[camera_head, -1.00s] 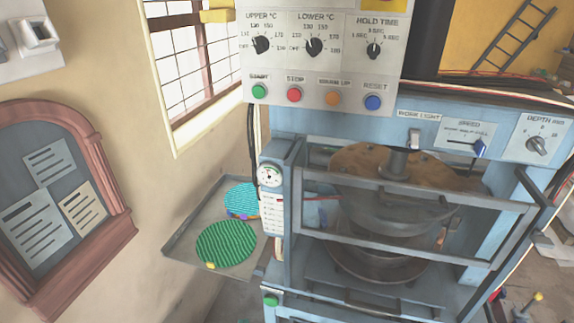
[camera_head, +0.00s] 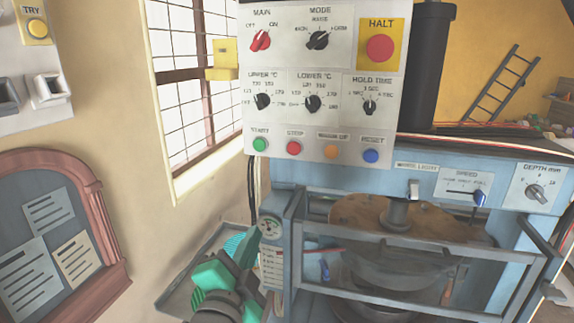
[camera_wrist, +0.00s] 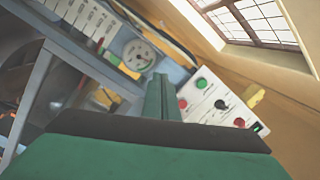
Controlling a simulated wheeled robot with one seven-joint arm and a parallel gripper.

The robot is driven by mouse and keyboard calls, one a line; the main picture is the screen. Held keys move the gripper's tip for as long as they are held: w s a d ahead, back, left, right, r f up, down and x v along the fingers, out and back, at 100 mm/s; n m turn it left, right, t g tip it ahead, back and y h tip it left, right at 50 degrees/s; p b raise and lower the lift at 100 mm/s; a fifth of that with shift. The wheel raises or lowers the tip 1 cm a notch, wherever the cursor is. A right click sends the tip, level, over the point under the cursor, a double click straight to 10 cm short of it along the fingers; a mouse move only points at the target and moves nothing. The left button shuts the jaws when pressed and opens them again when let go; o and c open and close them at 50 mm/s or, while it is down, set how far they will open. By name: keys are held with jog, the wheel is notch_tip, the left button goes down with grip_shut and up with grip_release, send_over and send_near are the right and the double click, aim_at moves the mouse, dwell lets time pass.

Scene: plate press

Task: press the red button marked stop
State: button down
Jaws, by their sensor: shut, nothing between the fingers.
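The red stop button (camera_head: 294,148) sits in the bottom row of the white control panel (camera_head: 330,85), between the green start button (camera_head: 260,144) and the orange warm up button (camera_head: 331,151). The stop button also shows in the wrist view (camera_wrist: 183,103), right of my fingers. My gripper (camera_head: 243,250) is at the lower left in the head view, below the panel and apart from the button. In the wrist view its green fingers (camera_wrist: 160,80) are together and empty. A larger red halt button (camera_head: 380,48) is on a yellow plate at the panel's upper right.
A round gauge (camera_head: 269,229) is close to my gripper on the press frame. The press (camera_head: 400,215) with its grey bars stands below the panel. A side tray (camera_head: 180,297) is partly behind my gripper. A yellow box (camera_head: 222,60) juts from the panel's left edge.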

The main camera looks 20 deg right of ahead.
aim_at(292, 155)
jog(key=s+d+r+m, duration=0.1)
jog(key=s+r+m, duration=0.1)
jog(key=r, duration=0.4)
jog(key=s+d+r+m+g+h, duration=0.1)
jog(key=s+r+m, duration=0.1)
jog(key=r+m, duration=0.3)
notch_tip(292, 155, up, 2)
jog(key=shift+r, duration=0.1)
jog(key=x, duration=1.4)
jog(key=shift+s+d, duration=0.15)
jog(key=shift+d, duration=0.05)
